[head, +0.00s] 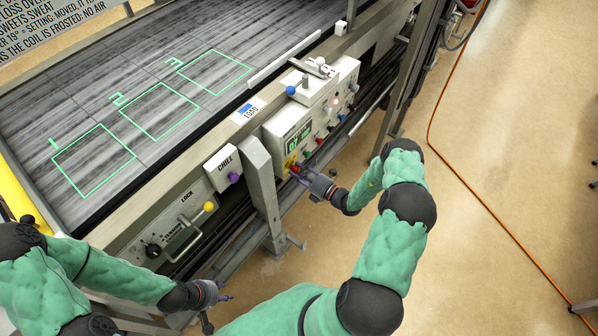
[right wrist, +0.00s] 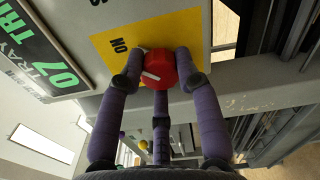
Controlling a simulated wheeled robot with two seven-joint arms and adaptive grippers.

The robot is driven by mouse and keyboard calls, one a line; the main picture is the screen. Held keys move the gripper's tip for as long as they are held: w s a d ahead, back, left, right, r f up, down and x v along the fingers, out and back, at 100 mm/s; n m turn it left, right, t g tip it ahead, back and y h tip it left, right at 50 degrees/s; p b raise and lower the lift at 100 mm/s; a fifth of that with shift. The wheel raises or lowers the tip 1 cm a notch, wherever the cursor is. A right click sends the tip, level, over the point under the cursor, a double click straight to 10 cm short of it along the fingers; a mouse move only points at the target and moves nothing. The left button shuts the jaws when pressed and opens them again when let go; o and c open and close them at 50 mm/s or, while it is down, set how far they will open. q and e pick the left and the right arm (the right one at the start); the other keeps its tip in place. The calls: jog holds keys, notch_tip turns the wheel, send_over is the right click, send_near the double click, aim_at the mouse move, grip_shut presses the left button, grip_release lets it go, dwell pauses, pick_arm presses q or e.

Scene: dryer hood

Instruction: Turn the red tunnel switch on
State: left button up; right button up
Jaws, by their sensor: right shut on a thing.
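The red switch (right wrist: 158,66) is a round knob with a white mark on a yellow plate (right wrist: 110,44) lettered "ON". In the right wrist view the white mark points left, below the "ON" lettering. My right gripper (right wrist: 157,75) has its purple fingers closed around the knob, touching it from both sides. In the head view the right gripper (head: 301,173) is at the lower left corner of the white control box (head: 282,124), mostly covering the red switch. My left gripper (head: 222,297) hangs low at the bottom, away from the box; its finger opening is too small to judge.
The box carries a green display (head: 298,137), several coloured knobs and a blue ball lever (head: 291,90). A "CHILL" box (head: 222,167) with a purple knob and a grey post (head: 262,185) stand left of it. An orange cable (head: 470,178) crosses the open floor at right.

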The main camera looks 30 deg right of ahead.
jog(key=shift+s+a+f+m, duration=0.1)
jog(key=shift+m, duration=0.4)
jog(key=o, duration=1.2)
jog(key=shift+c, duration=0.2)
jog(key=v, duration=1.2)
